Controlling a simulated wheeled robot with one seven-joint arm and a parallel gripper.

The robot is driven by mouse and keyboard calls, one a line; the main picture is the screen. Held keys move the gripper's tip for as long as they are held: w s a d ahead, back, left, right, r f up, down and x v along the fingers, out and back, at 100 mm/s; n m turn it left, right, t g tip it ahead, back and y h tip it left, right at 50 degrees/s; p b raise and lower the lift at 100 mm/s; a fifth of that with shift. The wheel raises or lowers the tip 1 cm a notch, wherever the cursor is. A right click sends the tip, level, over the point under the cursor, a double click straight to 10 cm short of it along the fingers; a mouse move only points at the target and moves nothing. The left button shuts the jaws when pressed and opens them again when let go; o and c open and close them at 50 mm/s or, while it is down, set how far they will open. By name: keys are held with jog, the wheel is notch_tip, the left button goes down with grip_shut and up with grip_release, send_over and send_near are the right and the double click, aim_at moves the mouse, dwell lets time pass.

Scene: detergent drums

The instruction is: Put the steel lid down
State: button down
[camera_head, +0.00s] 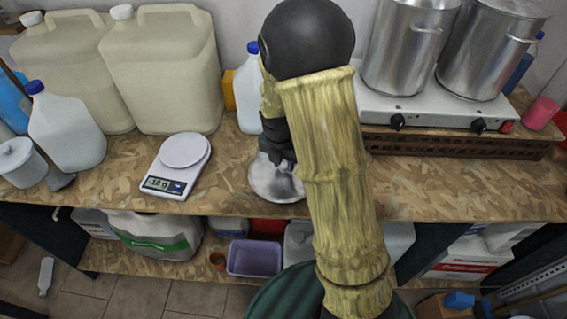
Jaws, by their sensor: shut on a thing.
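The steel lid (275,184) is a round, shiny disc over the wooden worktop (225,190), near its front edge and right of the kitchen scale. My gripper (278,158) is black and shut on the lid from above. The fingertips are partly hidden by my arm, and so is the lid's right side. I cannot tell whether the lid touches the worktop or hangs just above it.
A white scale (178,165) stands left of the lid. Large jugs (165,75) and a blue-capped bottle (249,95) stand behind. Two steel pots (408,45) sit on a hotplate (440,108) at right. The worktop right of my arm is clear.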

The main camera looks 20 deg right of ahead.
aim_at(280, 176)
jog(key=shift+f, duration=0.55)
jog(key=shift+f, duration=0.1)
jog(key=c, duration=1.1)
grip_release()
jog(key=shift+o, duration=0.2)
notch_tip(280, 176, up, 12)
jog(key=s+a, duration=0.1)
jog(key=shift+s+a+b, duration=0.15)
jog(key=shift+b, duration=0.2)
